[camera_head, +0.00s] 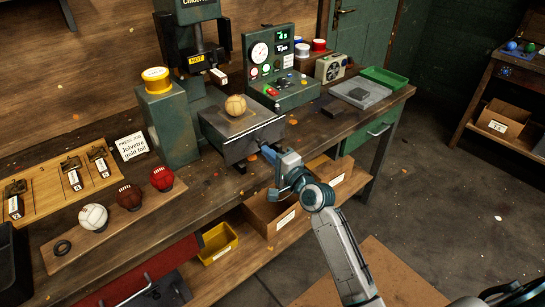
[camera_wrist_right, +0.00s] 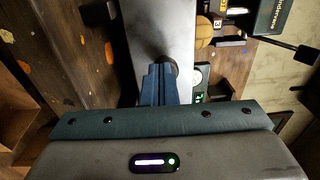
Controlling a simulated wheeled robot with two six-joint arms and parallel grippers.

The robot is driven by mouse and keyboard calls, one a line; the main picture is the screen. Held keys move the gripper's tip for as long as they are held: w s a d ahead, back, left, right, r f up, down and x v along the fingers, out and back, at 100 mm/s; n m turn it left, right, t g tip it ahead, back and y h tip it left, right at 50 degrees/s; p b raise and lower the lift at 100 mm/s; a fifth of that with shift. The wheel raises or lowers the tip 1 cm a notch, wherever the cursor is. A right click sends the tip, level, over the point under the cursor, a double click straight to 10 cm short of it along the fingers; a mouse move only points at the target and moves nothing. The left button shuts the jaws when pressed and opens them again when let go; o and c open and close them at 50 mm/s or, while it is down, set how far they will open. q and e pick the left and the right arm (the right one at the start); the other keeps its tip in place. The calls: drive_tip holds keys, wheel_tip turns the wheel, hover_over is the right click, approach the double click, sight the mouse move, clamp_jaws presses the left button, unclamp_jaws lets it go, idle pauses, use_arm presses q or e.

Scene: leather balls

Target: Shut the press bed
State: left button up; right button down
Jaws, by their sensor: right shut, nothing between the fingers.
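The press bed (camera_head: 243,138) is a grey metal slab standing out from the green press (camera_head: 205,95) over the bench front. A tan ball (camera_head: 236,105) rests on top of it. The bed also shows in the right wrist view (camera_wrist_right: 150,25) as a pale grey face, with a dark round knob (camera_wrist_right: 170,66) on it. My right gripper (camera_head: 268,154) is at the bed's front, near its right part. Its blue fingers (camera_wrist_right: 160,70) are shut and empty, with their tips at or very close to the knob; contact is unclear. My left gripper is out of view.
A green control box (camera_head: 282,88) stands right of the bed. A green post with a yellow-topped tin (camera_head: 157,80) stands left. Several balls sit on a wooden board (camera_head: 75,252) at the left front. Cardboard boxes (camera_head: 285,215) and a yellow bin (camera_head: 217,243) lie below the bench.

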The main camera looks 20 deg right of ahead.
sight(255, 144)
drive_tip(key=x, duration=0.3)
drive_tip(key=shift+w+a+b, duration=0.15)
drive_tip(key=shift+w+b, duration=0.1)
drive_tip(key=shift+b, duration=0.05)
drive_tip(key=b+x, duration=0.1)
drive_tip(key=x, duration=0.3)
drive_tip(key=shift+w+a+f, duration=0.1)
drive_tip(key=shift+a+f, duration=0.05)
drive_tip(key=shift+a, duration=0.05)
drive_tip(key=b+x, duration=0.3)
drive_tip(key=x, duration=0.6)
drive_tip(key=shift+a+f, duration=0.1)
drive_tip(key=shift+f, duration=0.05)
drive_tip(key=shift+w+a, duration=0.15)
drive_tip(key=shift+w, duration=0.35)
drive_tip(key=shift+r, duration=0.35)
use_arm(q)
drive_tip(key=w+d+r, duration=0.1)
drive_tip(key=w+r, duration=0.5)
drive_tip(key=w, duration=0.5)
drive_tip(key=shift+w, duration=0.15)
